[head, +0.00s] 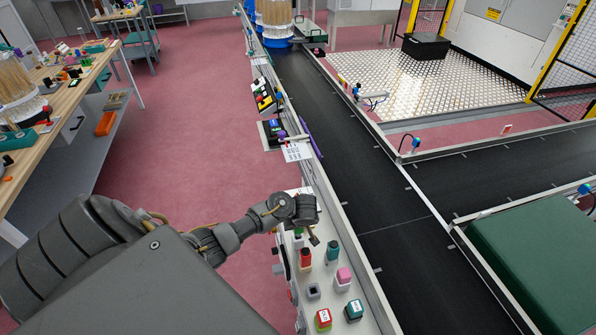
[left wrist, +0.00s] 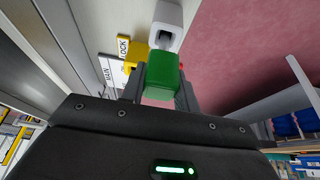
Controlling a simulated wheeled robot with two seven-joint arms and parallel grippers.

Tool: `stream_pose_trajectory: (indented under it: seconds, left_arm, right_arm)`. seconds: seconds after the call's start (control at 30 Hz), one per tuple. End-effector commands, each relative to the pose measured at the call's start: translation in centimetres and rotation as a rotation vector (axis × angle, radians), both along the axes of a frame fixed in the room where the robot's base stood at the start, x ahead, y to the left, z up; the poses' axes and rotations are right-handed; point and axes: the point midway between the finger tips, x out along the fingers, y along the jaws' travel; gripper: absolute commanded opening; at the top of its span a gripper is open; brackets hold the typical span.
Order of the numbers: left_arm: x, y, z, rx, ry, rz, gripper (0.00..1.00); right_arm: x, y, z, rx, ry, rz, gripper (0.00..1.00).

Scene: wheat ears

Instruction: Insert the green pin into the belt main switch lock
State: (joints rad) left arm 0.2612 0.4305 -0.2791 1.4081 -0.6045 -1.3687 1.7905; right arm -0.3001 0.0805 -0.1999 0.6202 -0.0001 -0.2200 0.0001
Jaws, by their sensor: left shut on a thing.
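My left gripper (head: 313,232) hangs over the white switch panel (head: 349,265) beside the conveyor in the head view. In the left wrist view my left gripper (left wrist: 162,84) is shut on the green pin (left wrist: 162,72), a block-shaped green piece between the fingers. Just beyond it is a light grey socket (left wrist: 167,20) with a dark opening, next to a yellow part (left wrist: 130,52) and labels reading LOCK and MAIN. The pin overlaps the socket's near side; I cannot tell whether they touch. My right gripper is not in view.
The panel carries several coloured pieces, including a red one (head: 305,258), a teal one (head: 332,250), a pink-topped one (head: 343,278) and an empty dark socket (head: 313,291). The black conveyor (head: 385,215) runs to the right. A workbench (head: 60,105) stands far left.

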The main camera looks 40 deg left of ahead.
Motion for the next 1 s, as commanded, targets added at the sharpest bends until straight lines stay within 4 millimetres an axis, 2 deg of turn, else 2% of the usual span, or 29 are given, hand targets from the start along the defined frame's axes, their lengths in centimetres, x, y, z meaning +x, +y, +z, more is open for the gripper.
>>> stream_pose_trajectory:
  seconds: [0.2,0.4,0.83,1.0]
  left_arm:
    - [0.0,-0.1,3.3,-0.002,-0.002,0.001,0.06]
    - [0.0,0.0,5.4,-0.001,-0.002,0.0,0.06]
    - [0.0,0.1,5.9,0.001,0.001,0.0,0.06]
    - [-0.4,0.5,6.9,0.002,0.002,-0.001,0.06]
  right_arm:
    - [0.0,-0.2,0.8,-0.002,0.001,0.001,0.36]
    - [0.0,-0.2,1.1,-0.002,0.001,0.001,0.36]
    - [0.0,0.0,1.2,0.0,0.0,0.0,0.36]
    - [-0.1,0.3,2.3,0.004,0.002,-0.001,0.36]
